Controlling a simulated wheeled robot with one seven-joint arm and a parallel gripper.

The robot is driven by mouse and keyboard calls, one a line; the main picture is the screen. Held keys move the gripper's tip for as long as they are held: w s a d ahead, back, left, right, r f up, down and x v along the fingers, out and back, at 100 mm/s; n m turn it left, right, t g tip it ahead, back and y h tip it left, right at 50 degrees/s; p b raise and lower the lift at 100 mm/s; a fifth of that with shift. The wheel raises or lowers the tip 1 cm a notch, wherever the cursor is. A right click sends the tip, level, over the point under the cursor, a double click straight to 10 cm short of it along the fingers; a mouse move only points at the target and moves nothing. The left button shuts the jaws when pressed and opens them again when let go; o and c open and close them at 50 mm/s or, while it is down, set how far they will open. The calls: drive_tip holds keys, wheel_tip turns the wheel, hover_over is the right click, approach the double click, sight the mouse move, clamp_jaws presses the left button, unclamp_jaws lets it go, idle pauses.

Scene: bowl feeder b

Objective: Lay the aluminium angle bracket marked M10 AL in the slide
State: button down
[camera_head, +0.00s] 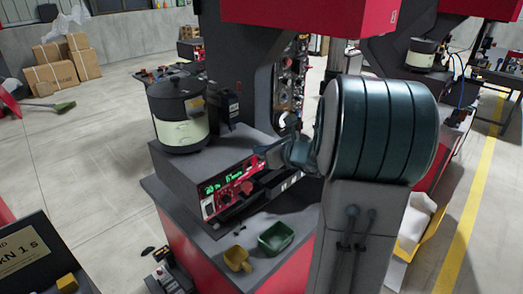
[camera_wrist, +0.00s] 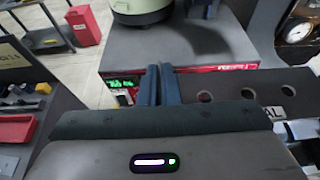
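The angle bracket (camera_wrist: 225,92) shows in the wrist view as a dark grey plate with a row of round holes. A white label ending in "AL" is on it, and my palm cuts off the rest. My gripper (camera_wrist: 160,70) has its two blue-grey fingers close together at the bracket's left end. It appears shut on the bracket, but the grip itself is hidden. In the head view my gripper (camera_head: 275,155) is in front of the red control panel (camera_head: 232,190), and my arm covers much of it. I cannot clearly pick out the slide.
A bowl feeder (camera_head: 180,118) stands on the grey housing above the panel. A yellow bin (camera_head: 237,259) and a green bin (camera_head: 276,238) sit on the bench in front. A sign (camera_head: 28,252) stands at lower left. The bench has bare room left of the bins.

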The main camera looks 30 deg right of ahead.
drive_tip(key=shift+s, duration=0.15)
wheel_tip(320, 180, down, 6)
drive_tip(key=b, duration=0.6)
drive_tip(key=shift+r, duration=0.1)
drive_tip(key=shift+b, duration=0.55)
idle(2.0)
drive_tip(key=shift+f+b, duration=0.35)
drive_tip(key=shift+f, duration=0.15)
drive_tip(key=shift+f+b, duration=1.1)
drive_tip(key=shift+b, duration=0.05)
drive_tip(key=c, duration=1.6)
unclamp_jaws()
drive_tip(key=shift+o, duration=0.2)
